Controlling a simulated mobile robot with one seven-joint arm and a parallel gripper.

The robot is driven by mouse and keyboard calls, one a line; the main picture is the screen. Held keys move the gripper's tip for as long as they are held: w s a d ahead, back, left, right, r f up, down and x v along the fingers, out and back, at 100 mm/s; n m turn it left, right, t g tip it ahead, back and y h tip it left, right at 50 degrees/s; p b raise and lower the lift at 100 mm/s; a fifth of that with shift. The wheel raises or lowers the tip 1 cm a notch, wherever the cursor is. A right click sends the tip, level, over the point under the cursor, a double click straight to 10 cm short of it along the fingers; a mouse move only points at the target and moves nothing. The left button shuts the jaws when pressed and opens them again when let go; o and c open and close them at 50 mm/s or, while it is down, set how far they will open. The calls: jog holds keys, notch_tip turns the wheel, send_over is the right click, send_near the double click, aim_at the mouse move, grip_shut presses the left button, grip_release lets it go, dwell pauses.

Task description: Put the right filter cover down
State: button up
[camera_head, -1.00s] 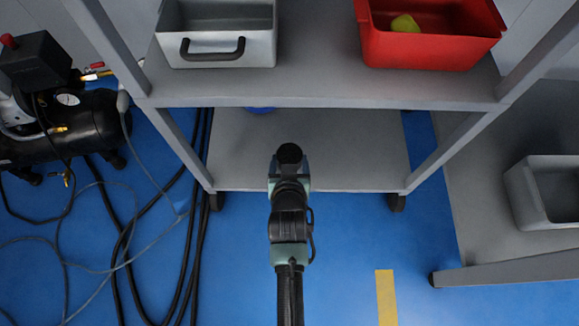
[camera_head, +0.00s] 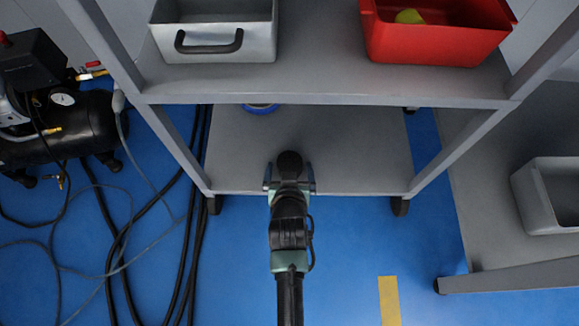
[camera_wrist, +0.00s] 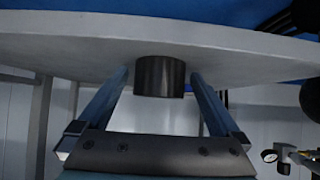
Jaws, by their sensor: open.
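The filter cover, a short dark cylinder (camera_head: 289,162), stands at the front edge of the grey lower shelf (camera_head: 345,150). In the wrist view the dark cover (camera_wrist: 160,76) rests against the grey shelf surface (camera_wrist: 225,45), and that picture seems turned over. My gripper (camera_head: 289,178) is open around the cover, with one finger on each side. In the wrist view my gripper (camera_wrist: 160,82) shows a gap between each finger and the cover. Whether it is the right cover cannot be told.
A blue round thing (camera_head: 261,108) lies further back on the lower shelf, partly hidden by the upper shelf. Above stand a grey bin (camera_head: 220,52) and a red bin (camera_head: 435,48). A compressor (camera_head: 60,125) with hoses is at left. The shelf beside the cover is clear.

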jog(key=shift+r, duration=0.25)
jog(key=p+v, duration=0.8)
jog(key=v, duration=0.4)
jog(key=shift+f, duration=0.15)
